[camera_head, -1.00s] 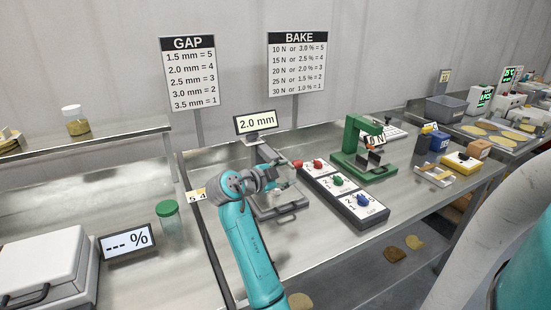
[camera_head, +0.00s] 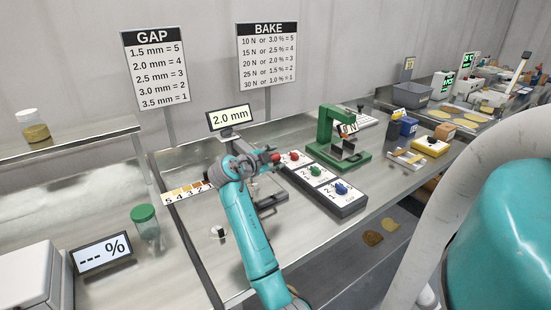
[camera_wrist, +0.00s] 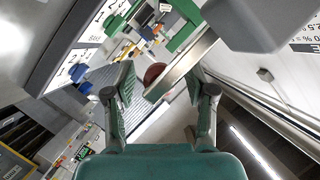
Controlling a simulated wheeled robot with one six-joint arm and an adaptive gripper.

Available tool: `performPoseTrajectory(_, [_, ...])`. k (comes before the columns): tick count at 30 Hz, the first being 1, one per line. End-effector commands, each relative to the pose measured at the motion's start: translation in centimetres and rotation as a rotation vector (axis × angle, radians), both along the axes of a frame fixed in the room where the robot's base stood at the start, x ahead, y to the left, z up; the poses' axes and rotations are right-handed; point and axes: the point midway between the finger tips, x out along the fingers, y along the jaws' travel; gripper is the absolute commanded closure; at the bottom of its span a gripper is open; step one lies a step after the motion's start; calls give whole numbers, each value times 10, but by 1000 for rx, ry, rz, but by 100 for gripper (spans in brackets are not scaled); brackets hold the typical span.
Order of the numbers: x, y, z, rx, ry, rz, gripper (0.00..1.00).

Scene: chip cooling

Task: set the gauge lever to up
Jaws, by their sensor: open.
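The gauge (camera_head: 268,199) is a grey device with a handle, partly hidden behind my arm, below a screen (camera_head: 231,117) reading 2.0 mm. Its lever appears as a flat grey bar (camera_wrist: 186,62) ending in a dark red ball (camera_wrist: 154,73) in the wrist view. The red ball also shows beside my gripper in the head view (camera_head: 276,157). My gripper (camera_wrist: 160,86) is open, with one finger on each side of the ball end. I cannot tell whether either finger touches it. The lever's pivot and exact tilt are hidden.
A panel with red, green and blue knobs (camera_head: 322,187) lies just right of the gauge. A green press (camera_head: 338,136) stands behind that panel. A numbered colour strip (camera_head: 188,192) and a green-lidded jar (camera_head: 148,229) are to the left. Bare bench lies in front of the panel.

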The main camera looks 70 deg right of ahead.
Motion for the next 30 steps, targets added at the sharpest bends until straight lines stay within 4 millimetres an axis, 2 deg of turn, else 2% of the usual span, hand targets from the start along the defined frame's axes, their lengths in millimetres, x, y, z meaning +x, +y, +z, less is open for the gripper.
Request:
performPoseTrajectory(11, [-1, -6, -2, 0, 0, 0, 45])
performPoseTrajectory(18, [-1, -5, -2, 0, 1, 0, 100])
performPoseTrajectory(26, [-1, -7, -1, 3, 5, 0, 100])
performPoseTrajectory(30, [-2, -16, 2, 14, 26, -1, 100])
